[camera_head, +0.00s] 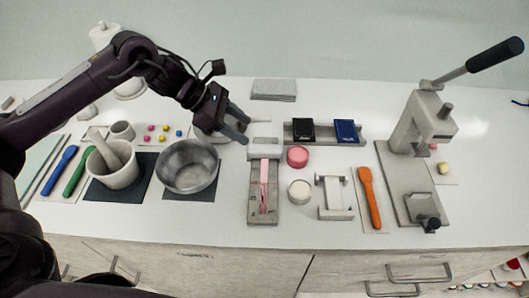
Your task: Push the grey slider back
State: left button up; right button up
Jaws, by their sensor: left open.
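The grey slider (264,152) is a pale block lying across the far part of a long grey bed (263,217). A strip of pink cream runs along the bed in front of it. My left gripper (247,129) comes in from the left, its two fingers apart and pointing right. The fingertips are just behind and slightly left of the slider in the picture, with nothing between them. Whether a finger touches the slider, I cannot tell. My right gripper is out of view.
A steel bowl (188,168) and mortar (113,165) stand left of the bed. A pink jar (297,157), white jar (300,191), grey stand (334,198) and orange spatula (369,198) lie right. A lever press (412,165) stands farther right.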

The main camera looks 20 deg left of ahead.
aim_at(263, 146)
pick_arm(q)
jog(key=f, duration=0.2)
jog(key=d+f, duration=0.1)
jog(key=shift+w+b, duration=0.3)
jog(key=shift+b, duration=0.05)
jog(key=p+x, duration=0.1)
jog(key=x, duration=0.5)
jog(key=shift+d+f+p, duration=0.1)
jog(key=shift+f+p, duration=0.15)
jog(key=shift+p, duration=0.15)
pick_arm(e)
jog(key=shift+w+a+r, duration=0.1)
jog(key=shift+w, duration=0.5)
pick_arm(q)
jog(key=shift+w, duration=0.1)
grip_shut()
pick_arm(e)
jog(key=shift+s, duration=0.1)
